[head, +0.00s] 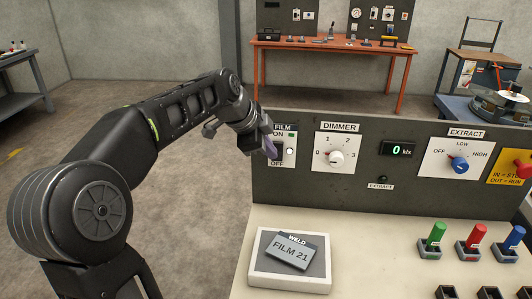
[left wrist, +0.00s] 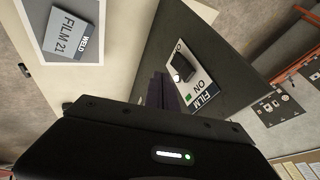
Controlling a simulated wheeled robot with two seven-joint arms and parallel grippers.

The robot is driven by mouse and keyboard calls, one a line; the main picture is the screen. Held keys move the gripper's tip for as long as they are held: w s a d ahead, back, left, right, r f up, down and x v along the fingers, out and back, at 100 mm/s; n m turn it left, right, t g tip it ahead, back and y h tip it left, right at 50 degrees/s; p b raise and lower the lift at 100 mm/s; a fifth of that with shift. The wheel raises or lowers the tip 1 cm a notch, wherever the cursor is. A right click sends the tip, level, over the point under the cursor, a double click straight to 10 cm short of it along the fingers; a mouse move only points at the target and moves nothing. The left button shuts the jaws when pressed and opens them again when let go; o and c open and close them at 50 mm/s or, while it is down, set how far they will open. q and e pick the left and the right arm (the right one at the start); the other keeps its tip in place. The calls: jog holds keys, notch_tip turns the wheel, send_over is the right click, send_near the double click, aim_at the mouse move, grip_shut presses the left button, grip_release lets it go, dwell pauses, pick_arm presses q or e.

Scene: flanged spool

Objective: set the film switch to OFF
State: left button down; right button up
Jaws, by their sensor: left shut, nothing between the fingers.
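The FILM switch plate (head: 289,160) is white, at the left end of the grey panel, with ON at the top and OFF at the bottom. Its small knob (head: 289,151) shows between the labels, and a green mark (head: 291,135) sits beside ON. In the left wrist view the switch (left wrist: 183,67) shows as a dark lever on the plate; I cannot tell its setting surely. My left gripper (head: 270,149) is shut and empty, just left of the knob, covering part of the plate. Its fingers (left wrist: 165,90) seem apart from the lever. My right gripper is not in view.
The DIMMER knob (head: 336,157) is right of the switch; the EXTRACT knob (head: 459,165) is farther right. A WELD FILM 21 block (head: 290,252) lies on a pale tray on the desk. Green, red and blue pegs (head: 473,238) stand at right. Bare desk lies between.

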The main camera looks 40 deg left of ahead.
pick_arm(q)
jog(key=w+v, duration=0.1)
jog(key=v, duration=0.7)
jog(key=shift+a+r, duration=0.25)
jog(key=shift+r, duration=0.15)
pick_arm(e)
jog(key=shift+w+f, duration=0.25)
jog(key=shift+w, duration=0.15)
pick_arm(q)
jog(key=shift+s, duration=0.1)
